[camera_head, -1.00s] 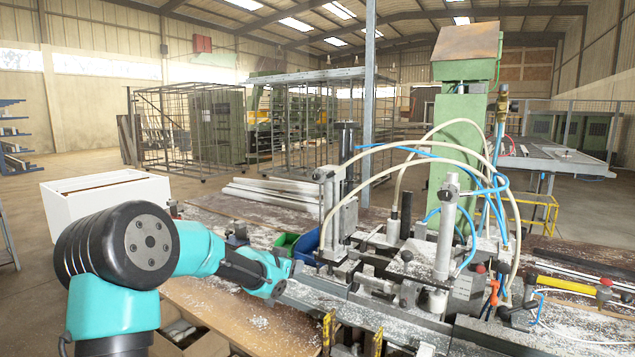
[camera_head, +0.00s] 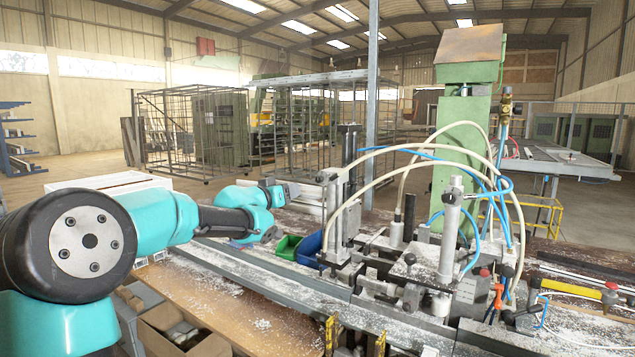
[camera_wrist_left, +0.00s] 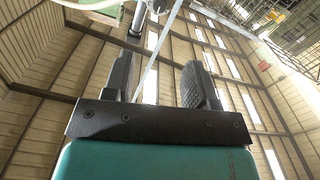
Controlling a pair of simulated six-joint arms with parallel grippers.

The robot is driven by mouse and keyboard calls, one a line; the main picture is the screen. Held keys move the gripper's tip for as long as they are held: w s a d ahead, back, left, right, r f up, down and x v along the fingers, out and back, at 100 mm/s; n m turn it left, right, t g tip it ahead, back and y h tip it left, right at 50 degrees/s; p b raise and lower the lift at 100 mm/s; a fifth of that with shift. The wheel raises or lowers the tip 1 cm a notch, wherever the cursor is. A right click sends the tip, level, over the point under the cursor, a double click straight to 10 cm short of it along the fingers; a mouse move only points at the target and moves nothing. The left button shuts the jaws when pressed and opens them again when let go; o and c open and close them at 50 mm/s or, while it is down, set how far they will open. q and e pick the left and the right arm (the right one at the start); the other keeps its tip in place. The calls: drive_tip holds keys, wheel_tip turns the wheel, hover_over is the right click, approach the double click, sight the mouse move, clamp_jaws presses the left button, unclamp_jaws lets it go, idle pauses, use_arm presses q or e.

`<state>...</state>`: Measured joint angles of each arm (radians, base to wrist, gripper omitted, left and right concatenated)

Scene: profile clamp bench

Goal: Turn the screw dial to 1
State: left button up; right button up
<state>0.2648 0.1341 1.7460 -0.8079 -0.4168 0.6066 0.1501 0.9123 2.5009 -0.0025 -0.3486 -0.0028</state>
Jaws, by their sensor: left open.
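The clamp bench (camera_head: 400,265) stands right of centre in the head view, with upright metal cylinders, hoses and a red-knobbed lever. I cannot pick out the screw dial or any number on it. My left gripper (camera_head: 290,190) is just left of the clamp's upright posts in the head view, apart from them and small there. In the left wrist view my left gripper (camera_wrist_left: 158,85) is open, its two dark fingers pointing up toward the roof, with nothing gripped. My right gripper is not in view.
A green bin (camera_head: 287,246) and a blue bin (camera_head: 310,248) sit just below my left wrist. A grey rail (camera_head: 255,278) runs along the bench front. A green column (camera_head: 460,150) and looping hoses stand at the right. A cardboard box (camera_head: 180,330) is lower left.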

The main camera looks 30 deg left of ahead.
sight(318, 180)
use_arm(q)
drive_tip(key=w, duration=1.6)
drive_tip(key=shift+w+d, duration=0.2)
drive_tip(key=shift+d, duration=0.1)
drive_tip(key=c, duration=0.9)
